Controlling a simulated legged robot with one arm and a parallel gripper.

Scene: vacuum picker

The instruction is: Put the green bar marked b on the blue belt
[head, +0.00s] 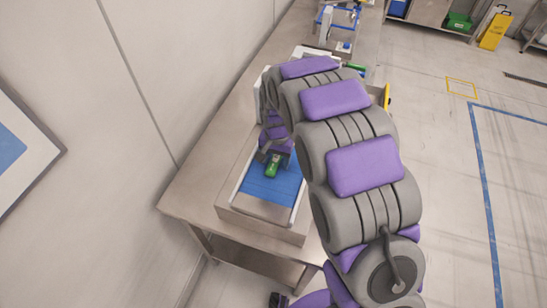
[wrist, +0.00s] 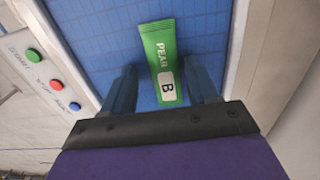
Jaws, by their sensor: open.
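The green bar marked B (wrist: 160,58) lies flat on the blue belt (wrist: 95,35) in the wrist view. Its label reads "PEAR" with a white patch and a B. In the head view the green bar (head: 272,167) is on the blue belt (head: 268,190), at my gripper's tip. My gripper (wrist: 164,90) is open, with one dark finger on each side of the bar's near end. A gap shows between the bar and each finger. My arm hides part of the belt's far end in the head view.
The belt unit sits on a metal table (head: 190,190) along the wall. In the wrist view a panel with a green button (wrist: 33,55), a red button (wrist: 56,84) and a blue button (wrist: 75,106) is on the left. Open floor lies right of the table.

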